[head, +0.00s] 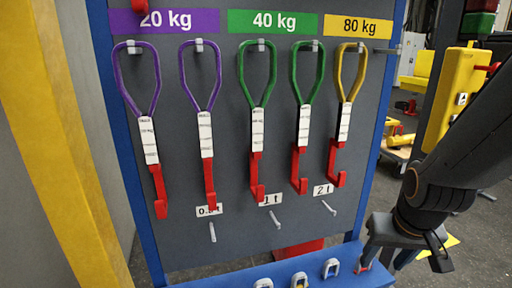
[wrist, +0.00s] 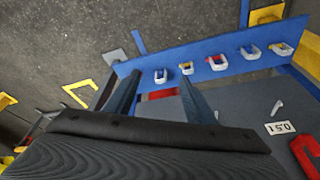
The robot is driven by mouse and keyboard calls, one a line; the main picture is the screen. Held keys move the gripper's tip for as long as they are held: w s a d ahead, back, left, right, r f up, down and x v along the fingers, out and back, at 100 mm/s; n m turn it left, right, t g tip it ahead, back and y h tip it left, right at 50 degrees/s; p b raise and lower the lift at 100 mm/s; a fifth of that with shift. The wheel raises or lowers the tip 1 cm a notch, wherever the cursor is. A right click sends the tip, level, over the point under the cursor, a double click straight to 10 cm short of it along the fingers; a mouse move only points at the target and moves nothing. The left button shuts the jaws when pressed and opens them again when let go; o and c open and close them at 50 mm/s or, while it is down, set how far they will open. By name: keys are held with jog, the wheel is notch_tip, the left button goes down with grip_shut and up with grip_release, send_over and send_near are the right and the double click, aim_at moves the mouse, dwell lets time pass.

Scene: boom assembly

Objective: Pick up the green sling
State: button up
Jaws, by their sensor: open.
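Two green slings hang side by side on pegs under the green 40 kg sign (head: 273,22) in the head view. The left green sling (head: 269,85) and the right green sling (head: 296,85) each have a loop, a white tag and a red hook at the bottom. My gripper (head: 383,266) is low at the right of the board, well below and right of both slings, pointing down. It is open and empty. In the wrist view its two fingers (wrist: 160,85) stand apart over the blue ledge area. No green sling shows there.
Purple slings (head: 120,80) hang to the left and a yellow sling (head: 358,75) to the right on the grey board (head: 240,235). Bare pegs stick out below. A blue ledge (head: 235,279) holds several shackles. A yellow post (head: 65,150) stands at left.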

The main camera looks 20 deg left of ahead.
jog(key=w+a+r+n+t+y+b, duration=0.15)
jog(key=w+a+r+t, duration=0.3)
jog(key=w+a, duration=0.55)
jog(key=n+t+y+b, duration=0.2)
jog(key=n+t+y, duration=0.2)
jog(key=t+y, duration=0.3)
send_near(258, 120)
jog(key=x, duration=0.4)
jog(key=shift+p+x, duration=1.5)
jog(key=shift+x, duration=2.1)
jog(key=shift+f, duration=0.1)
grip_shut()
